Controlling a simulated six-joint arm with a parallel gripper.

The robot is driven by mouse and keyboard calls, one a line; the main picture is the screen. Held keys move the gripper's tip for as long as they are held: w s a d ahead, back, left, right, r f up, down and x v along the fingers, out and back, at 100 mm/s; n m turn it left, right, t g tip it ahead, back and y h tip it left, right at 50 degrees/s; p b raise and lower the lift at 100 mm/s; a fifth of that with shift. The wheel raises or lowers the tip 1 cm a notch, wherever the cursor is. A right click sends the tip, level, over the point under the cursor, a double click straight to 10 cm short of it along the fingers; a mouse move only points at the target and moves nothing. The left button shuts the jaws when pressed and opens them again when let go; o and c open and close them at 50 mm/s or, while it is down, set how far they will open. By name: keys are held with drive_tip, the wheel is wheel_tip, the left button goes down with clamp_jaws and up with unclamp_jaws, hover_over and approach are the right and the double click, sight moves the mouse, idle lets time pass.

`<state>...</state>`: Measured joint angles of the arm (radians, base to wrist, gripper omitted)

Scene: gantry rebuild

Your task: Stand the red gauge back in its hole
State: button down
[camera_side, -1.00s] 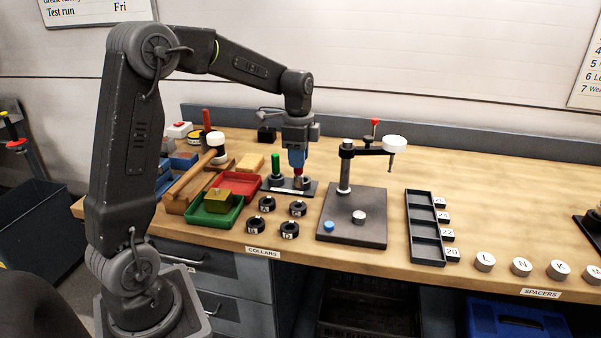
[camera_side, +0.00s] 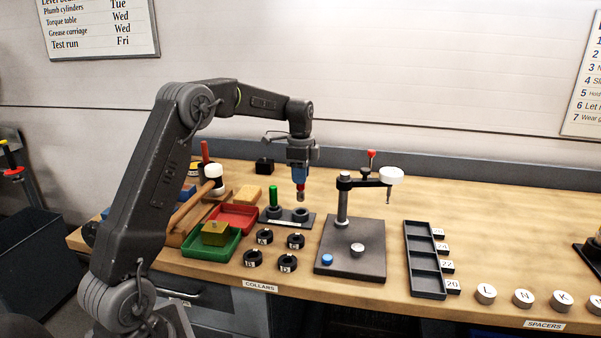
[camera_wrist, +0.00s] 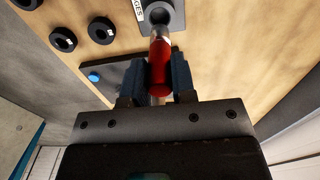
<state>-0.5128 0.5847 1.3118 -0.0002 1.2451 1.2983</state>
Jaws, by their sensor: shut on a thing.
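My gripper (camera_side: 299,178) is shut on the red gauge (camera_side: 300,186), which hangs about upright with its silver end downward. The gauge's silver end is a little above the dark gauge block (camera_side: 310,222), with a small gap showing in the side view. The block has a green gauge (camera_side: 274,196) standing at its left and a round collar with a hole (camera_side: 301,213) at its right. In the wrist view, the red gauge (camera_wrist: 159,72) lies between the blue jaws, its silver end overlapping the edge of the collar with a dark hole (camera_wrist: 159,12).
Several black collars (camera_side: 264,237) lie in front of the block. A stand with a post and arm (camera_side: 342,206) rises close to its right. Green (camera_side: 213,254) and red (camera_side: 252,224) trays sit to the left. A four-part dark tray (camera_side: 425,262) is further right.

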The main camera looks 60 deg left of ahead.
sight(300, 191)
drive_tip(key=shift+f, duration=1)
drive_tip(key=shift+f, duration=0.35)
drive_tip(key=shift+f, duration=1.4)
drive_tip(key=shift+f, duration=0.2)
drive_tip(key=c, duration=0.9)
unclamp_jaws()
drive_tip(key=shift+o, duration=0.2)
wheel_tip(300, 191, up, 13)
drive_tip(key=shift+f, duration=0.2)
drive_tip(key=shift+r, duration=0.6)
